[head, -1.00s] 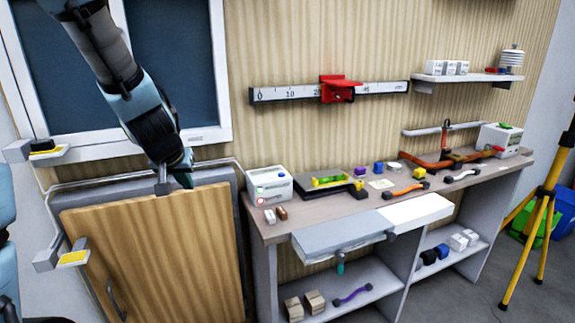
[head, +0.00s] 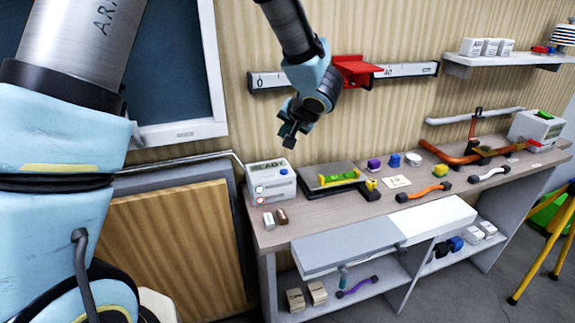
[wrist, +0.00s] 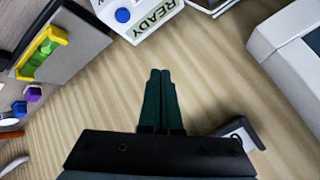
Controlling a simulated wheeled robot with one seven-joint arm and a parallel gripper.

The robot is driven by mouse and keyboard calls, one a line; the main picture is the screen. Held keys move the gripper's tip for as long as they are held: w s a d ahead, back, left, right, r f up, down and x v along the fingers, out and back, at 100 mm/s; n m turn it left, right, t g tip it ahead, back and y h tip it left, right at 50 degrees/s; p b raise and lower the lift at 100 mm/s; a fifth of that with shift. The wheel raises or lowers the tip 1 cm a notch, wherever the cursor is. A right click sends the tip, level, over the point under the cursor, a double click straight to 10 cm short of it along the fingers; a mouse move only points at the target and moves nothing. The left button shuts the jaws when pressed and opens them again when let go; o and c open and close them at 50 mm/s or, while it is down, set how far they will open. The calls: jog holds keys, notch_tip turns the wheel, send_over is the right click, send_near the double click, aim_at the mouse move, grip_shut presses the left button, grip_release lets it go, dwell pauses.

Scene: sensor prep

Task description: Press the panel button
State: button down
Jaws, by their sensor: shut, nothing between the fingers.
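The panel is a small white box (head: 268,190) at the left end of the workbench, marked READY, with a green and a red round mark on its front. Its blue button (head: 284,171) is on the upper right of its face. In the wrist view the box (wrist: 152,22) is at the top edge, partly cut off, and the blue button (wrist: 122,15) shows clearly. My gripper (head: 287,138) is above the box, apart from it. In the wrist view its dark green fingers (wrist: 160,75) are together and empty, pointing toward the READY label.
A tray with a yellow-green level (head: 335,178) stands just right of the box. A ruler rail with a red slider (head: 357,70) is on the wall behind my arm. A wooden panel (head: 165,250) leans at the left.

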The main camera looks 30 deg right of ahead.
jog(key=shift+f, duration=0.1)
jog(key=b, duration=0.8)
send_over(285, 175)
notch_tip(285, 175, down, 6)
jog(key=shift+f, duration=0.1)
jog(key=shift+f+b, duration=0.5)
jog(key=shift+f, duration=0.65)
jog(key=shift+f, duration=0.15)
dwell(0.8)
jog(key=shift+f+p, duration=0.3)
jog(key=shift+p, duration=0.1)
jog(key=shift+a+f, duration=0.1)
jog(key=shift+f, duration=0.3)
dwell(0.5)
jog(key=shift+r, duration=0.15)
jog(key=shift+r+p, duration=0.7)
jog(key=shift+p, duration=0.75)
